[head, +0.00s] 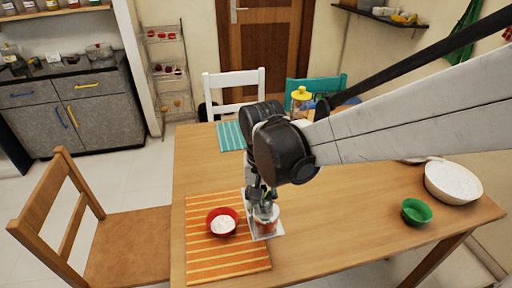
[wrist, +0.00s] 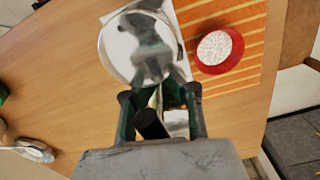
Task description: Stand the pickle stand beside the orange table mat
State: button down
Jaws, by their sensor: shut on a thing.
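The pickle stand (head: 272,234) has a pale square base with jar-like parts on it. It is at the right edge of the orange striped table mat (head: 205,265). My gripper (head: 262,198) is shut on its upper part from above. In the wrist view, the stand shows a round shiny top (wrist: 117,48) and a pale base corner beside the mat (wrist: 243,60). My gripper's fingers (wrist: 158,75) partly hide it. I cannot tell whether the base touches the table or slightly overlaps the mat's edge.
A red bowl with white contents (head: 223,224) sits on the orange mat. A teal mat (head: 229,136) and a yellow-lidded jar (head: 301,98) are farther back. A green bowl (head: 416,211) and a large white-filled bowl (head: 453,183) are at right. Bare table (head: 340,225) lies between.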

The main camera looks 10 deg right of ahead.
jog(key=b, duration=0.2)
send_over(289, 216)
notch_tip(289, 216, down, 7)
jog(key=shift+r, duration=0.1)
jog(key=shift+d+f+b, duration=0.1)
jog(key=shift+f+b, duration=0.55)
jog(key=shift+f, duration=1.4)
jog(key=shift+f, duration=0.2)
jog(key=c, duration=1.9)
grip_release()
jog(key=shift+o, duration=0.2)
jog(key=shift+r, duration=0.15)
